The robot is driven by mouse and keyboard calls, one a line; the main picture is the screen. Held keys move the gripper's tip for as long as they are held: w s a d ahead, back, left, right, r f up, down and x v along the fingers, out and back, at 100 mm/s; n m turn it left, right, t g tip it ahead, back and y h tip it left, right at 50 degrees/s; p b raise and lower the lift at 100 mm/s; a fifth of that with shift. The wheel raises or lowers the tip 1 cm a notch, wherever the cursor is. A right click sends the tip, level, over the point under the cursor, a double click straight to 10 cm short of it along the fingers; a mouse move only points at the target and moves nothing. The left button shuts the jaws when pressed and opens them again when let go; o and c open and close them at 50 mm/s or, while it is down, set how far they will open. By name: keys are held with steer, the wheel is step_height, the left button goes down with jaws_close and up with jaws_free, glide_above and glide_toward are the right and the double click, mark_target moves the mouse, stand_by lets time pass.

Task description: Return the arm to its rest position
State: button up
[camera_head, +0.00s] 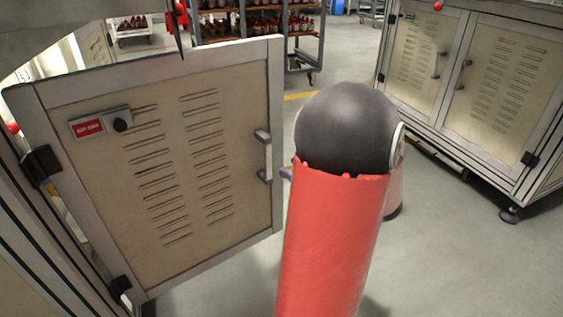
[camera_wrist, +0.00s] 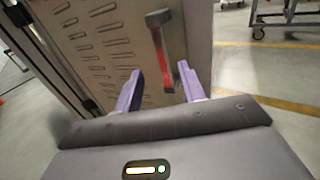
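My red arm (camera_head: 335,245) with its dark round joint rises in the middle of the head view and hides most of my gripper. A small purple piece of a finger shows just right of the door handle (camera_head: 265,156). In the wrist view my gripper (camera_wrist: 160,74) has its two purple fingers spread apart, with nothing clamped between them. The metal handle (camera_wrist: 161,48) lies ahead of the fingers, its lower end close to the right finger; I cannot tell whether they touch. The vented cabinet door (camera_head: 160,215) stands swung open at the left.
A second vented cabinet (camera_head: 500,85) stands on feet at the right. A rack (camera_head: 318,40) with several parts on its shelves is at the back. Grey floor (camera_head: 450,260) between the cabinets is clear, with a yellow line (camera_wrist: 290,106) across it.

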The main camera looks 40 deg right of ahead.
steer(key=s+a+r+n+g+y+p, duration=0.1)
steer(key=a+r+n+g+y+p, duration=0.15)
steer(key=a+n+g, duration=0.6)
steer(key=s+a+r+n+g+y+p, duration=0.15)
steer(key=a+n+g+p, duration=0.25)
steer(key=a+n, duration=0.9)
steer(key=s+a+r+n+h+p, duration=0.4)
steer(key=a+r+n+h, duration=0.2)
steer(key=n, duration=0.5)
steer(key=shift+s+a+r+n+t+h, duration=0.4)
steer(key=shift+r+h, duration=0.15)
steer(key=shift+h, duration=0.65)
